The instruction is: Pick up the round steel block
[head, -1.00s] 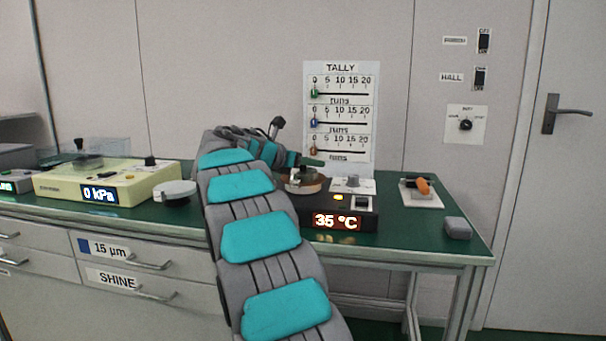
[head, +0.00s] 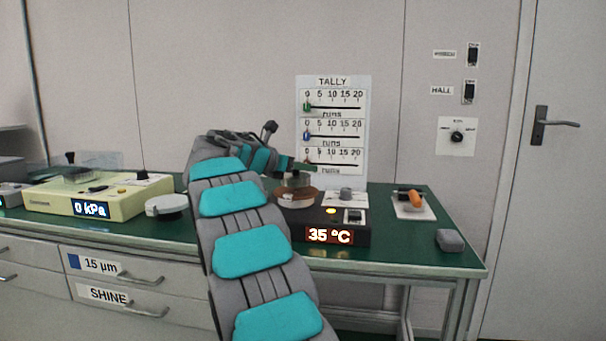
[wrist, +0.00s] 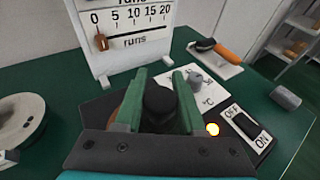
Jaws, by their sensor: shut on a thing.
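The block's body is mostly hidden there by the gripper. In the head view my gripper (head: 299,167) is partly covered by my arm.
A tally board (head: 333,128) stands close behind. To the left are a round grey-lidded item (head: 166,206) and a yellow 0 kPa unit (head: 97,197). To the right are an orange-handled tool (head: 414,199) on a white sheet and a grey block (head: 450,240). Green worktop is free between them.

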